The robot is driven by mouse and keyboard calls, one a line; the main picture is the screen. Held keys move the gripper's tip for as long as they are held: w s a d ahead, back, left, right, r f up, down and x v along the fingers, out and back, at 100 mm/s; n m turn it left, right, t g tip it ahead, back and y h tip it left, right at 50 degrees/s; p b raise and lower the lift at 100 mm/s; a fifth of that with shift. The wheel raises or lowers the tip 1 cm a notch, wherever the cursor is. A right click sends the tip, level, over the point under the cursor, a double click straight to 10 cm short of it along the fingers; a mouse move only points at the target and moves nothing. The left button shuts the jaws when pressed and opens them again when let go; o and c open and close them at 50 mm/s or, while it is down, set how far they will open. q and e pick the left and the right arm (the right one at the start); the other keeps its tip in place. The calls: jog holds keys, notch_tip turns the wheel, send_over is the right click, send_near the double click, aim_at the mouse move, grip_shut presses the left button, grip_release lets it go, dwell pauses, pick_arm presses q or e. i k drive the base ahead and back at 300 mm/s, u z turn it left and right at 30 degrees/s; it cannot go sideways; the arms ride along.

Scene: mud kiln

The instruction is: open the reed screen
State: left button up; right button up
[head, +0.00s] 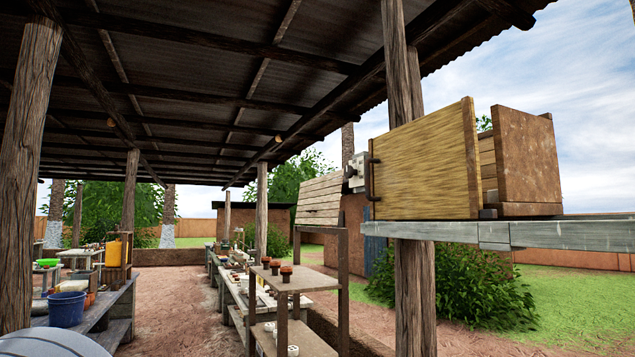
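The reed screen (425,165) is a yellow-brown panel with a fine reed-like grain, upright above a grey wooden shelf at the right. A dark bar handle (371,181) is on its left end. Its thick right edge faces me, and a gap separates it from a brown wooden side board (527,158). A small dark fitting (488,213) sits low in that gap. How far the screen stands open is hard to tell from this angle. Neither of my grippers shows in the head view.
The grey shelf (560,233) runs to the right edge, with a roof post (415,290) beneath. A wooden rack (305,278) with small brown pots stands left of it. Long work benches and a blue bucket (66,309) are further left. Bare ground (180,310) lies between the benches.

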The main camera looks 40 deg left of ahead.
aim_at(427, 168)
jog(key=u, duration=0.55)
jog(key=i, duration=0.95)
jog(key=u, duration=0.3)
